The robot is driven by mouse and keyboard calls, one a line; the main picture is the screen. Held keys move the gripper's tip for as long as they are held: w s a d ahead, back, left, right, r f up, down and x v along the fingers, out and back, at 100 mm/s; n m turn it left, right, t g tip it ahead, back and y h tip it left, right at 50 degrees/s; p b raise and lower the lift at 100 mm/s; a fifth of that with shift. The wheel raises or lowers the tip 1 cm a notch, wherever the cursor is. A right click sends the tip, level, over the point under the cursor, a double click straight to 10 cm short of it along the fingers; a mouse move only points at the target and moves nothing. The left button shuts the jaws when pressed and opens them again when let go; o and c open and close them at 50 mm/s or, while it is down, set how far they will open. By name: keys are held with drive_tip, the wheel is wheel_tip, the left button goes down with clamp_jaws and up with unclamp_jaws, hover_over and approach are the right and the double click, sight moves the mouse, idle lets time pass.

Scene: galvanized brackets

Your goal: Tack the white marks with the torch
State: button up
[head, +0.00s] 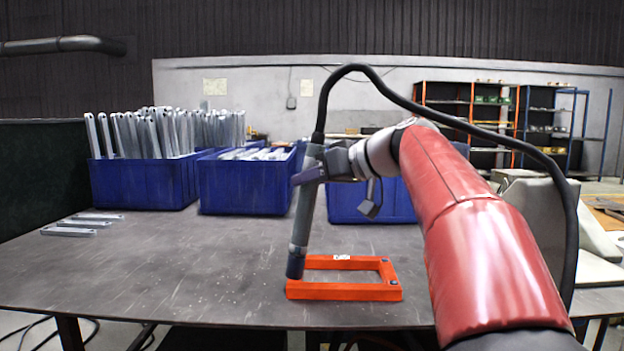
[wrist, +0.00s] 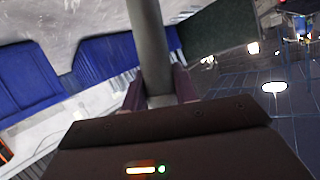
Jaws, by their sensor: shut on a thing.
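The torch (head: 304,212) is a grey cylinder with a dark lower end and a black cable rising from its top. My gripper (head: 308,176) is shut on its upper part and holds it nearly upright. The torch's lower end is at the left side of an orange rectangular frame (head: 345,291) on the table; I cannot tell whether it touches. A white mark (head: 341,257) shows on the frame's back bar. Other marks may be hidden behind the torch. In the wrist view the torch (wrist: 150,45) runs up between my gripper's fingers (wrist: 158,92).
Blue bins (head: 143,184) with galvanized brackets stand along the back of the grey table (head: 150,265). Several loose brackets (head: 80,226) lie at the left. The table's left middle is clear. The black cable loops over my red arm. Shelves (head: 500,115) stand far behind.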

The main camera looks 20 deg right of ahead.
sight(319, 147)
drive_tip(key=shift+f+b, duration=0.35)
drive_tip(key=shift+f, duration=0.05)
idle(1.8)
drive_tip(key=shift+r+p, duration=2.4)
drive_tip(key=shift+r, duration=0.7)
